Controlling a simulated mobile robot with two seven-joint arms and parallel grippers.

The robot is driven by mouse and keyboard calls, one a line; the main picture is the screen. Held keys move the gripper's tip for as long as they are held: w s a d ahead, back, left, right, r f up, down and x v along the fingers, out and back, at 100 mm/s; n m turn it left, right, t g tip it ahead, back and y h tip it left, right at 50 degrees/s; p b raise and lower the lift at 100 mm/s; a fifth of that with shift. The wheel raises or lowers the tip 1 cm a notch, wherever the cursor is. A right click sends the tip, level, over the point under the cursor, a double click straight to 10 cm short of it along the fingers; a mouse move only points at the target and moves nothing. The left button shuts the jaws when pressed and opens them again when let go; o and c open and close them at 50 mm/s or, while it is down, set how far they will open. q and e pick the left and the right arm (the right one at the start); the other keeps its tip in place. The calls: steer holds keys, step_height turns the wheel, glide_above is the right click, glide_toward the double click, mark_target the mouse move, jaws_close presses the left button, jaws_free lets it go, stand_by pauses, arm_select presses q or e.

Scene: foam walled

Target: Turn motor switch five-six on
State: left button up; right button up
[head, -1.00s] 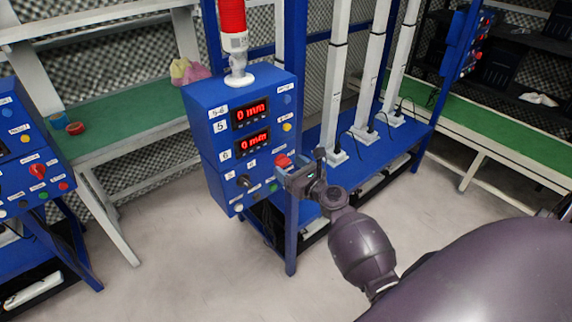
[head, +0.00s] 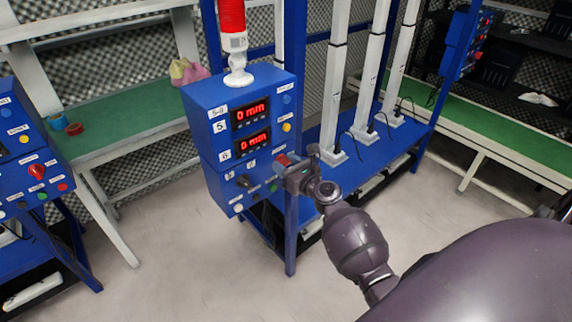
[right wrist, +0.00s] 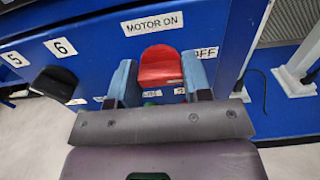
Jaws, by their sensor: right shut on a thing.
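The blue control box (head: 213,110) marked 5-6 stands left of centre in the head view. Its red motor switch (right wrist: 160,66) sits under a MOTOR ON label (right wrist: 153,23), with an OFF label partly hidden to its right. My right gripper (head: 287,168) is at the box's lower right and largely covers the switch in the head view. In the right wrist view its two blue-grey fingers (right wrist: 160,82) are on either side of the red switch, shut on it. My left gripper is not in view.
A black selector knob (head: 243,181) is left of the switch, also seen in the wrist view (right wrist: 55,84). Two red displays (head: 251,115) read 0 mm. Another blue control box (head: 30,165) stands at the left edge. Open floor (head: 180,265) lies in front.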

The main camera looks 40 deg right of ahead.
steer(key=shift+f+n+b, duration=0.15)
steer(key=shift+n+b, duration=0.15)
steer(key=shift+n, duration=0.6)
steer(key=shift+a+n+b, duration=0.15)
steer(key=shift+n+b, duration=1)
steer(key=shift+n, duration=6.85)
steer(key=shift+f, duration=0.1)
steer(key=o, duration=0.9)
steer(key=s, duration=1.1)
steer(key=shift+d, duration=0.4)
